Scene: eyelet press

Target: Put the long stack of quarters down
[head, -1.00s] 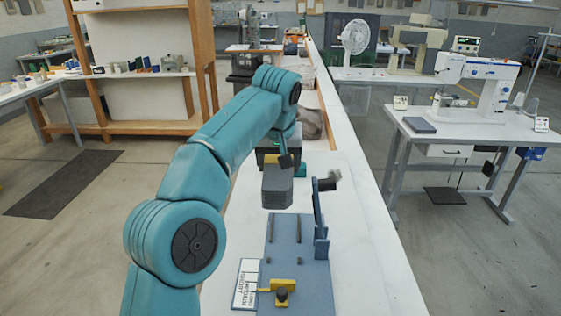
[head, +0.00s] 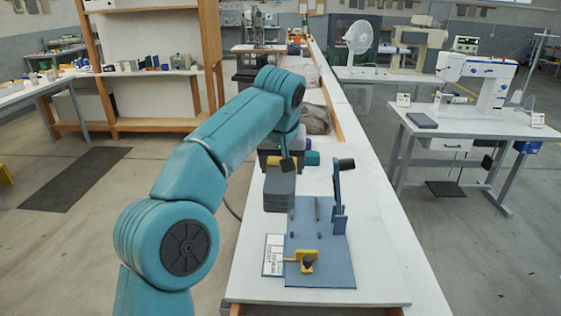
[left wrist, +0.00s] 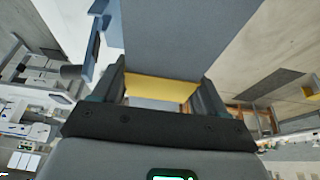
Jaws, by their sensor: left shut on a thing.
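The long stack of quarters (head: 279,190) is a thick, dark grey layered block at the end of my left arm. My left gripper (head: 284,164) is shut on it from above, with a yellow piece (head: 274,160) at the grip. In the left wrist view the stack's grey face (left wrist: 185,35) runs away from the fingers, and the yellow piece (left wrist: 160,88) lies between them. The stack covers the far left corner of the blue fixture plate (head: 330,262). Whether its underside touches anything cannot be told. My right gripper is not in view.
The plate carries a yellow clamp (head: 306,262), thin pins and an upright lever (head: 337,190). A white label card (head: 273,256) lies at its left. The white bench (head: 375,240) is clear right of the plate. Green and dark items (head: 311,158) stand behind the stack.

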